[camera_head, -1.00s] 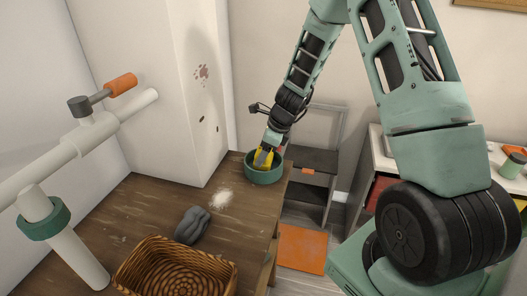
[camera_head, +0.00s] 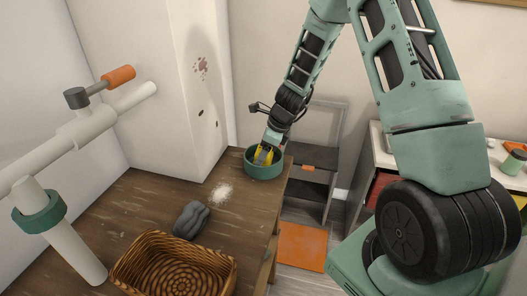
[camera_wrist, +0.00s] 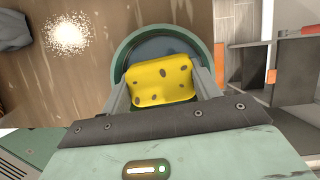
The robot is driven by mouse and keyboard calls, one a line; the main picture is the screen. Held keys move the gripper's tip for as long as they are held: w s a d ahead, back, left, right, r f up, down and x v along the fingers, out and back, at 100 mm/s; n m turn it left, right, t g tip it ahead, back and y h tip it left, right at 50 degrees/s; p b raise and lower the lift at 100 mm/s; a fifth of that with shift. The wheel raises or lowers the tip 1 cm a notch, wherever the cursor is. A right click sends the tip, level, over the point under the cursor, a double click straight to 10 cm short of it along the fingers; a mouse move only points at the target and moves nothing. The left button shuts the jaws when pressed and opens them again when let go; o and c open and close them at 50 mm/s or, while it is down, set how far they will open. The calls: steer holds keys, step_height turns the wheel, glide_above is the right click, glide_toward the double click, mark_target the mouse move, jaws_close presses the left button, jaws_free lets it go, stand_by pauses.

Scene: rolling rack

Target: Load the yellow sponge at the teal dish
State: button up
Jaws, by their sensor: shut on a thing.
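The yellow sponge (camera_wrist: 160,82) with dark spots is between my gripper's two fingers, and both fingers press on its sides. In the head view the sponge (camera_head: 264,155) shows just within the rim of the teal dish. The teal dish (camera_head: 263,171) is round and stands at the far right corner of the wooden table; its rim (camera_wrist: 123,56) circles the sponge in the wrist view. My gripper (camera_head: 266,153) points down into the dish, shut on the sponge. The sponge's underside is hidden, so I cannot tell whether it touches the dish floor.
A wicker basket (camera_head: 224,268) and a grey crumpled thing (camera_head: 191,220) are on the wooden table (camera_head: 125,215), with white powder (camera_head: 221,192) nearby. White pipes (camera_head: 75,150) stand at the left. A dark rack (camera_head: 312,170) is beyond the table's right edge.

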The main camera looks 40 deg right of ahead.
steer(key=shift+f+b, duration=0.3)
steer(key=shift+f, duration=0.25)
stand_by(1.2)
steer(key=shift+r, duration=0.1)
step_height(320, 180, up, 7)
steer(key=p, duration=0.6)
steer(key=shift+p, duration=0.35)
